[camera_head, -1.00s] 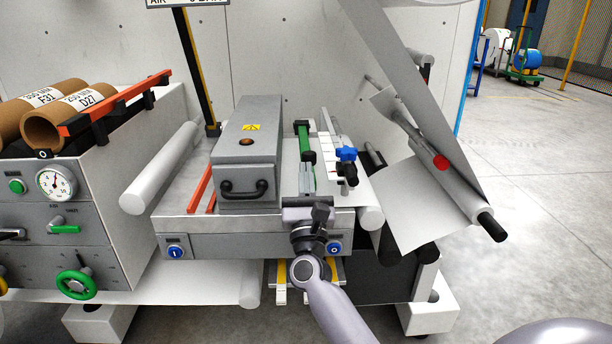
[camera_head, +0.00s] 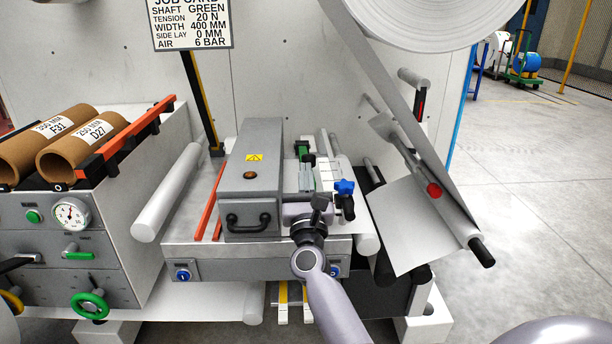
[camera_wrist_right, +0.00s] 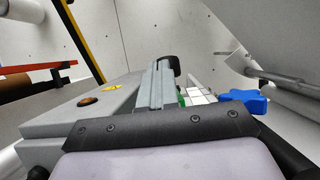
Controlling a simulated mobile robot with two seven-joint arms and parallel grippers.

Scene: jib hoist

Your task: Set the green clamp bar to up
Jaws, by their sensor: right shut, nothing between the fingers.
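The green clamp bar (camera_head: 304,157) lies on the machine's table, right of the grey box, running away from me. Black end pieces hold it, and my right gripper hides its near part. In the right wrist view only a small green piece (camera_wrist_right: 182,101) shows beside the fingers, with a black end piece (camera_wrist_right: 171,63) beyond them. My right gripper (camera_head: 306,177) is shut and empty, its grey fingers pointing along the bar from the near side; they also show in the wrist view (camera_wrist_right: 157,80). I cannot tell whether they touch the bar. My left gripper is out of view.
The grey box (camera_head: 251,175) with a black handle stands close on the left. A blue star knob (camera_head: 344,187) and a white ruled strip (camera_head: 327,178) are close on the right. A web roll (camera_head: 410,18) hangs above right. A job card (camera_head: 190,24) stands behind.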

